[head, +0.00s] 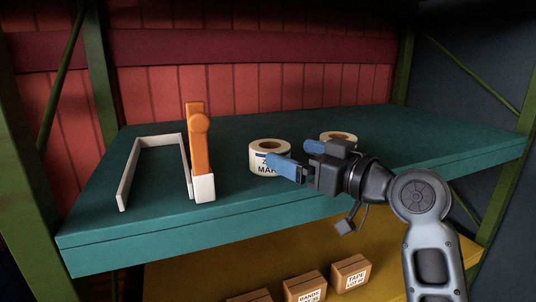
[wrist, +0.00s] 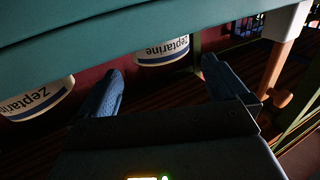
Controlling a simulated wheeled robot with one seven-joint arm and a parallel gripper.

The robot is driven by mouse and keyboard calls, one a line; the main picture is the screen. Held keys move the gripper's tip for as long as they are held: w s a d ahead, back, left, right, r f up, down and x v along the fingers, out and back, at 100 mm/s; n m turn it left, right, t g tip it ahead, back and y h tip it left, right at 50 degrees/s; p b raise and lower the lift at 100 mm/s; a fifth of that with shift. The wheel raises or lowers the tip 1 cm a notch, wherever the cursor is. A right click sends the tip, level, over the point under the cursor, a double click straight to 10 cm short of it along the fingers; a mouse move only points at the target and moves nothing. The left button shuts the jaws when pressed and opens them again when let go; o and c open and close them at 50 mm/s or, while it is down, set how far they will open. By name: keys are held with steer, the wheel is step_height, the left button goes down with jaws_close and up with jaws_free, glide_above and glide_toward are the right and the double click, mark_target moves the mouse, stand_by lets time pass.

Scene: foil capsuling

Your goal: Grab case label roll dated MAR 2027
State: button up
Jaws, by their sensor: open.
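A white label roll (head: 263,148) with a brown core stands on the teal shelf. Its front label reads "MAR" in the head view; my finger hides the rest of the date. A second roll (head: 340,135) stands to its right, mostly hidden behind my gripper (head: 288,154), so its date is not readable. My gripper is open and empty, in front of the rolls. In the wrist view, one roll (wrist: 163,50) marked "Zeptarine" shows beyond and between the spread blue fingertips (wrist: 161,68). Another "Zeptarine" roll (wrist: 38,100) lies outside the left finger.
An orange tool (head: 198,145) with a white base stands left of the rolls, beside a low white frame (head: 153,138). The teal shelf (head: 440,145) is clear at right. Small labelled boxes (head: 350,274) sit on the yellow shelf below. Green posts flank the shelves.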

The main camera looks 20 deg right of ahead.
mark_target(284, 153)
steer(key=shift+f+p+x, duration=0.15)
steer(key=shift+p+x, duration=0.15)
steer(key=shift+x, duration=1.05)
steer(key=shift+f+p+x, duration=0.2)
steer(key=shift+p+x, duration=0.1)
steer(key=shift+x, duration=1.05)
steer(key=c, duration=1)
